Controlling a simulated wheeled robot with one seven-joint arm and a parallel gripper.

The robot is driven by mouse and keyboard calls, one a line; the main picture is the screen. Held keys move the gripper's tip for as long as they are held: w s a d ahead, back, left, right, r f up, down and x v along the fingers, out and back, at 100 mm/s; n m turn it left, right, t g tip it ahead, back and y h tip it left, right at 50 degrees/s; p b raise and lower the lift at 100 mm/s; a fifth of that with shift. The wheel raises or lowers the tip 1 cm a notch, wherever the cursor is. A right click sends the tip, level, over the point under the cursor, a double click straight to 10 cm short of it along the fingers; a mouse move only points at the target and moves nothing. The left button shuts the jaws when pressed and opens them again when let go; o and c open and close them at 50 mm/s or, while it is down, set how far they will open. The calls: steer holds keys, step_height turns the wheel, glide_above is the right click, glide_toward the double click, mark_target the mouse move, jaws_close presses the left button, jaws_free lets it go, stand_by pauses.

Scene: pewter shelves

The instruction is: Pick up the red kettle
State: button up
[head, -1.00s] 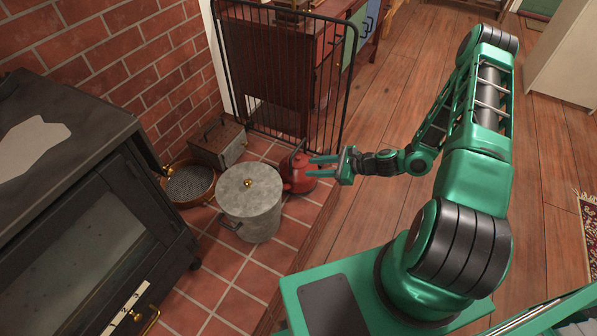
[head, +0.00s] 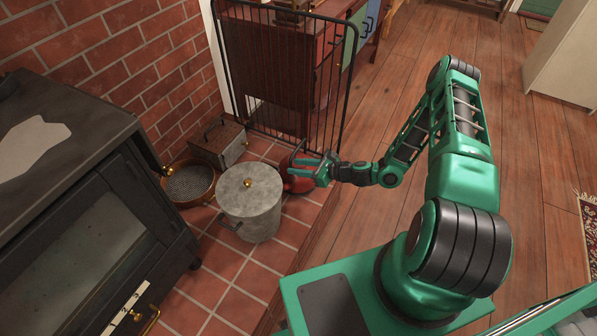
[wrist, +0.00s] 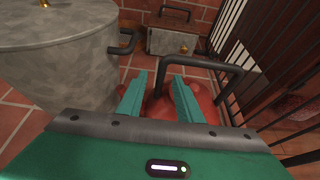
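The red kettle (head: 298,184) stands on the red tiles, right of a lidded grey metal bin and in front of the black metal gate. My gripper (head: 310,166) is at the kettle and hides part of it in the head view. In the wrist view the kettle's red body (wrist: 160,105) lies beneath and between my two green fingers (wrist: 160,95), and its dark handle (wrist: 200,62) arches up between and past them. The fingers are apart, with a gap between them. I cannot tell whether either finger touches the handle.
The grey bin (head: 250,205) stands close on the kettle's left. The black gate (head: 290,80) rises behind it. A metal box with a handle (head: 218,145) and a copper pan (head: 189,183) sit by the brick wall.

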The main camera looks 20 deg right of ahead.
mark_target(290, 165)
steer(key=shift+x, duration=1.9)
steer(key=shift+d+f, duration=0.1)
steer(key=shift+d, duration=0.05)
jaws_close()
steer(key=shift+w, duration=0.1)
